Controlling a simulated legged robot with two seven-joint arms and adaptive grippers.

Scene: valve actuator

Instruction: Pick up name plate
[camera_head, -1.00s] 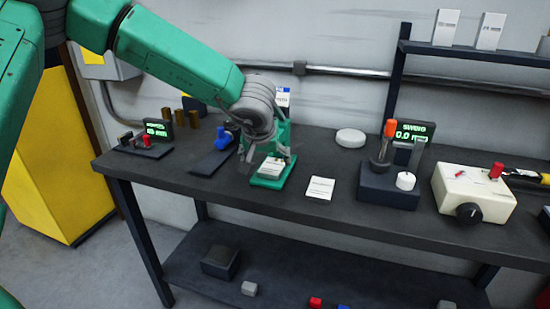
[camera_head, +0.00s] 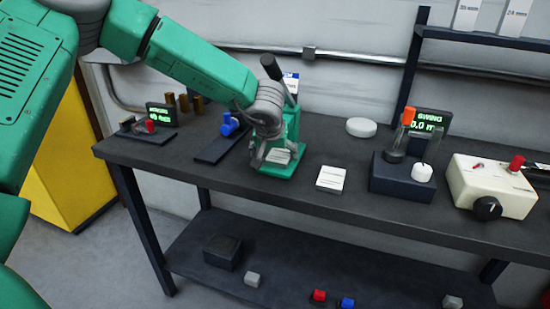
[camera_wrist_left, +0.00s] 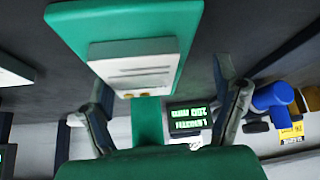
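A white name plate with printed lines (camera_head: 278,156) lies on the base of a green press (camera_head: 293,130). In the left wrist view the plate (camera_wrist_left: 135,65) lies on the green base (camera_wrist_left: 70,25) and has small brass-coloured spots along its edges. My left gripper (camera_head: 268,152) is over the press base, close to the plate. In the wrist view its two fingers are spread wide on either side of the plate, with nothing between them held. Contact cannot be told. Another white plate with printed lines (camera_head: 331,179) lies on the bench to the right. My right gripper is not in view.
On the dark bench (camera_head: 240,187), a blue-handled tool (camera_head: 228,124) stands left of the press. A gauge stand with an orange handle (camera_head: 403,172) and a cream box (camera_head: 490,185) stand to the right.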

